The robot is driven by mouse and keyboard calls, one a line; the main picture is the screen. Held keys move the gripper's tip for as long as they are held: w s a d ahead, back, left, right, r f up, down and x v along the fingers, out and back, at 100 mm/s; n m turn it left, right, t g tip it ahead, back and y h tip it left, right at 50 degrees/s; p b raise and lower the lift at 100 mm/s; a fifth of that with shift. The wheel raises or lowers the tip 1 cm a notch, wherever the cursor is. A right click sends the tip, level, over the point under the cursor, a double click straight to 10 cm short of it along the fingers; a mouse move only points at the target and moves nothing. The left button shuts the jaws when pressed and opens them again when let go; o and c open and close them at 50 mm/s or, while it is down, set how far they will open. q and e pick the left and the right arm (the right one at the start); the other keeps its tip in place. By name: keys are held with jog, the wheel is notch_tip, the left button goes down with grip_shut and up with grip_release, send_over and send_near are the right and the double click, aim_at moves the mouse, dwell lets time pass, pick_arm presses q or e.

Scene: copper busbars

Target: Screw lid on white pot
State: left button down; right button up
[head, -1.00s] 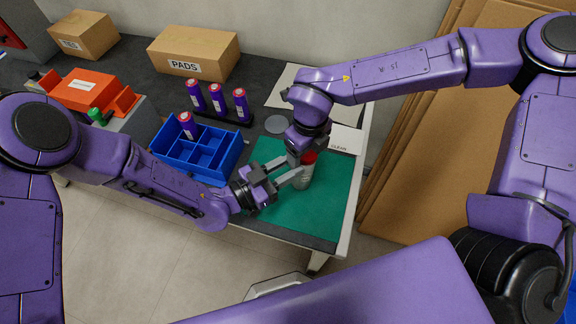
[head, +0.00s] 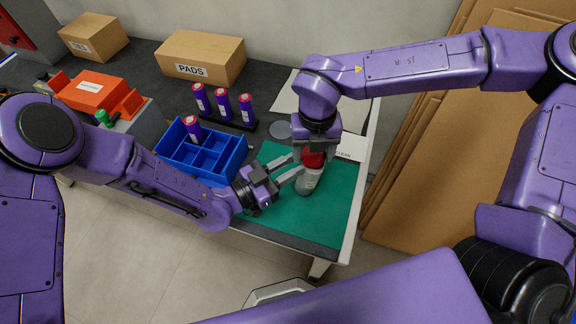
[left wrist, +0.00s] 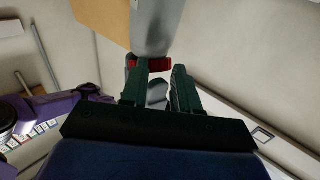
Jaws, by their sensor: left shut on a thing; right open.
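The white pot (head: 308,184) looks pale grey and stands at the green mat's right part in the head view. The red lid (head: 312,160) is at its top; whether it is threaded on cannot be told. It also shows as a red band in the left wrist view (left wrist: 152,65). My left gripper (head: 294,175) comes from the left and is shut on the pot's upper part, just below the lid. My right gripper (head: 314,150) is open, directly above and close around the lid. Its fingertips are mostly hidden, so contact is unclear.
A blue divided bin (head: 222,176) with one purple cylinder (head: 193,129) is left of the green mat (head: 335,210). More purple cylinders (head: 222,103) stand in a black rack behind. A grey disc (head: 280,130) and a CLEAN card (head: 350,147) lie behind the pot. The mat's front is clear.

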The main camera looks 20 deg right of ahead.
jog(key=shift+w+a+r+t, duration=0.15)
jog(key=shift+w+r, duration=0.2)
jog(key=shift+r, duration=0.25)
jog(key=shift+w+a+r+t, duration=0.15)
jog(key=shift+w+r, duration=0.15)
jog(key=shift+r, duration=0.3)
jog(key=shift+s+d+r, duration=0.1)
jog(key=shift+s+r, duration=0.05)
jog(key=shift+r, duration=0.25)
pick_arm(q)
jog(key=shift+s+f+g, duration=0.3)
jog(key=shift+s+f, duration=0.2)
jog(key=shift+s, duration=0.05)
pick_arm(e)
jog(key=shift+f, duration=0.1)
pick_arm(q)
jog(key=c, duration=1.4)
grip_release()
pick_arm(e)
jog(key=shift+s, duration=0.15)
pick_arm(q)
jog(key=shift+a, duration=0.1)
pick_arm(e)
jog(key=shift+f, duration=0.1)
notch_tip(320, 180, down, 3)
jog(key=b, duration=0.3)
pick_arm(q)
jog(key=v, duration=1)
jog(key=shift+a+r, duration=0.1)
jog(key=shift+a, duration=0.1)
